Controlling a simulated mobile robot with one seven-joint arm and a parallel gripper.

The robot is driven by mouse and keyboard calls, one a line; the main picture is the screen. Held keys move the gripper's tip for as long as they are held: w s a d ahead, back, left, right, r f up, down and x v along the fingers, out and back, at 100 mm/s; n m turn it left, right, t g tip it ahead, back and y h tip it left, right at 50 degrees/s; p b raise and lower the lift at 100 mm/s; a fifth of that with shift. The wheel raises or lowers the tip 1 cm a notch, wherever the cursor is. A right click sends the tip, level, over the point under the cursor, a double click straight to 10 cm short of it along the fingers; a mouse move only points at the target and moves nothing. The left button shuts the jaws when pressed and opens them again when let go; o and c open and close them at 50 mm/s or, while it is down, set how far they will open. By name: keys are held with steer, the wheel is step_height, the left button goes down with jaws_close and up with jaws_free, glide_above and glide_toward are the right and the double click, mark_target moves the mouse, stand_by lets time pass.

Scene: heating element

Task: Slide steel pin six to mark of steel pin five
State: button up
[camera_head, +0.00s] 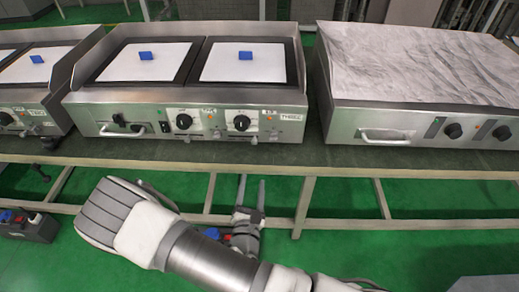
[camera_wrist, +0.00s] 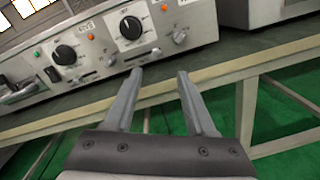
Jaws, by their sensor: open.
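I cannot tell which parts are steel pin five and steel pin six; no such label is readable. Small metal slider-like parts sit below the knobs on the front panel of the middle heating unit (camera_head: 222,114), labelled THREE; one is below the right knob (camera_head: 253,141). In the wrist view, metal parts show below the left knob (camera_wrist: 90,76) and the right knob (camera_wrist: 142,56). My gripper (camera_wrist: 160,74) is open and empty, its fingers pointing at the panel from below and in front. In the head view, my gripper (camera_head: 250,190) is below the bench edge.
The bench edge (camera_head: 270,168) runs between my arm and the units. A second unit (camera_head: 420,65) with a crumpled-looking top stands right, another (camera_head: 30,70) left. Blue blocks (camera_head: 146,56) lie on white plates. A dark box (camera_head: 30,226) stands on the green floor.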

mark_target(254, 144)
steer(key=shift+n+y, duration=0.4)
steer(key=shift+y, duration=0.1)
steer(key=w+b, duration=0.1)
steer(key=w, duration=0.4)
steer(key=w+b, duration=0.1)
steer(key=w, duration=0.5)
steer(key=w+f+b, duration=0.1)
steer(key=w+b, duration=0.1)
steer(key=w, duration=0.4)
steer(key=shift+f, duration=0.1)
jaws_close()
stand_by(0.5)
